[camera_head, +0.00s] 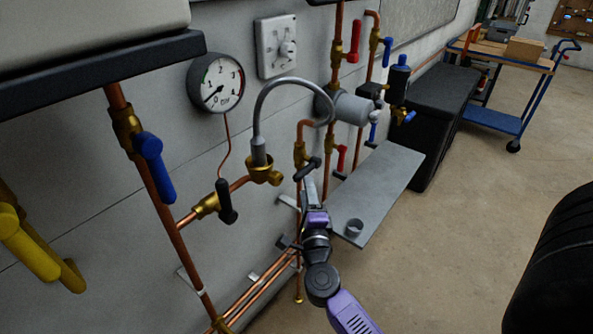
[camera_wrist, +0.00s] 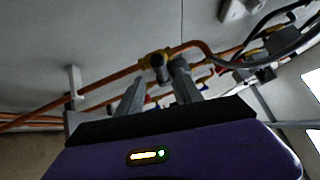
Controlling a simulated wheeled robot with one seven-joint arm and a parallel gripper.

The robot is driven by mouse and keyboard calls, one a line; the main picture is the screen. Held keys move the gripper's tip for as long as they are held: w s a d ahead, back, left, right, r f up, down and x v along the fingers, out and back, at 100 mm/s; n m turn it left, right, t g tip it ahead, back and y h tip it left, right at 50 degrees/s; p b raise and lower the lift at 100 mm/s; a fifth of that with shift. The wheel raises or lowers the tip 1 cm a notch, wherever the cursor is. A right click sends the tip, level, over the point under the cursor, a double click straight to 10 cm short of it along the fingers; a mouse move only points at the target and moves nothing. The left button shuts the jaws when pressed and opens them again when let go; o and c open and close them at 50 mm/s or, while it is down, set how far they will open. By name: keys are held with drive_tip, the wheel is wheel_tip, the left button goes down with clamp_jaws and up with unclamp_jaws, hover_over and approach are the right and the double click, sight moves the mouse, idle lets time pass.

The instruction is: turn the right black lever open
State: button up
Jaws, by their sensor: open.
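The right black lever (camera_head: 307,168) sits on a brass valve on the copper pipe, right of the grey curved hose's fitting. It lies slanted, across the upright pipe behind it. My gripper (camera_head: 312,186) is just below and in front of it. In the wrist view my gripper's two fingers (camera_wrist: 157,88) stand apart, and the dark lever end (camera_wrist: 159,68) shows between and beyond their tips. I cannot tell whether they touch it. The left black lever (camera_head: 227,201) hangs down from another brass valve to the left.
A blue lever (camera_head: 155,165), a yellow lever (camera_head: 30,245), a red lever (camera_head: 341,158) and a gauge (camera_head: 217,83) surround the pipes. Open floor (camera_head: 470,230) lies to the right.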

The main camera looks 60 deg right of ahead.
sight(304, 173)
drive_tip(key=x, duration=0.7)
drive_tip(key=shift+r, duration=0.1)
clamp_jaws()
idle(1.3)
